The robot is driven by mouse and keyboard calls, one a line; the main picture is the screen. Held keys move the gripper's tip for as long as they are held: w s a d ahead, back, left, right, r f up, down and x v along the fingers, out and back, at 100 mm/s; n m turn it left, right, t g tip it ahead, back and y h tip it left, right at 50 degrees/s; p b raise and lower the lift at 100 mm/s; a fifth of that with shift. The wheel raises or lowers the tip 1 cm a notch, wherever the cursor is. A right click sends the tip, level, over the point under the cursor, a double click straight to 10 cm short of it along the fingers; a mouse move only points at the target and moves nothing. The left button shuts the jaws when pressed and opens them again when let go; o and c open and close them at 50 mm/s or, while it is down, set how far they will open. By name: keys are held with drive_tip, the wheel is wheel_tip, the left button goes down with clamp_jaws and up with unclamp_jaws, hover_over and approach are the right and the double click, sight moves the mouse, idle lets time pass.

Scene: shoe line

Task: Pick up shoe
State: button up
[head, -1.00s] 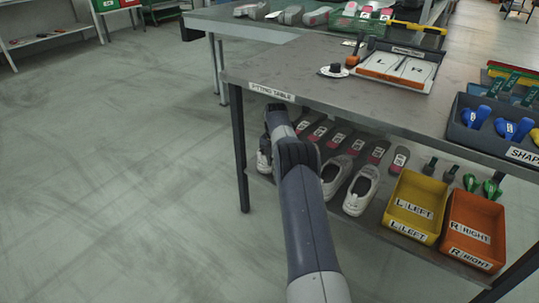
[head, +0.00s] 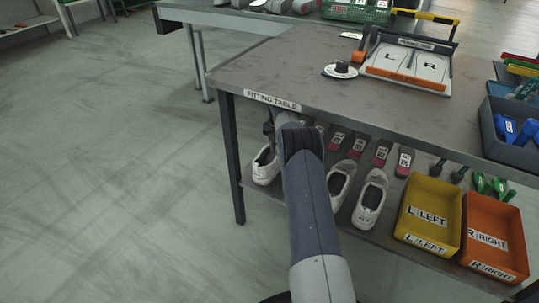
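Several white shoes stand on the shelf under the fitting table (head: 295,75). One shoe (head: 266,166) is at the left end of the shelf, left of my arm. Two more shoes, one nearer the arm (head: 340,183) and one to its right (head: 370,198), stand right of my arm. My arm reaches forward to the table's front left, and its links cover part of the shelf. My gripper's fingers are hidden behind the arm, so I cannot see whether they are open or hold anything.
A yellow left bin (head: 430,190) and an orange right bin (head: 497,215) stand on the shelf's right. Red-marked insoles (head: 381,153) lie behind the shoes. A table leg (head: 232,155) stands left of the arm. The tabletop carries a two-foot board (head: 408,68) and a grey bin (head: 515,150).

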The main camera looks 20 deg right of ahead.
wheel_tip(320, 180, down, 2)
drive_tip(key=shift+s+b, duration=0.15)
drive_tip(key=shift+b, duration=0.15)
wheel_tip(320, 180, down, 5)
drive_tip(key=shift+r+b, duration=0.2)
drive_tip(key=shift+b, duration=0.85)
drive_tip(key=shift+r, duration=0.1)
clamp_jaws()
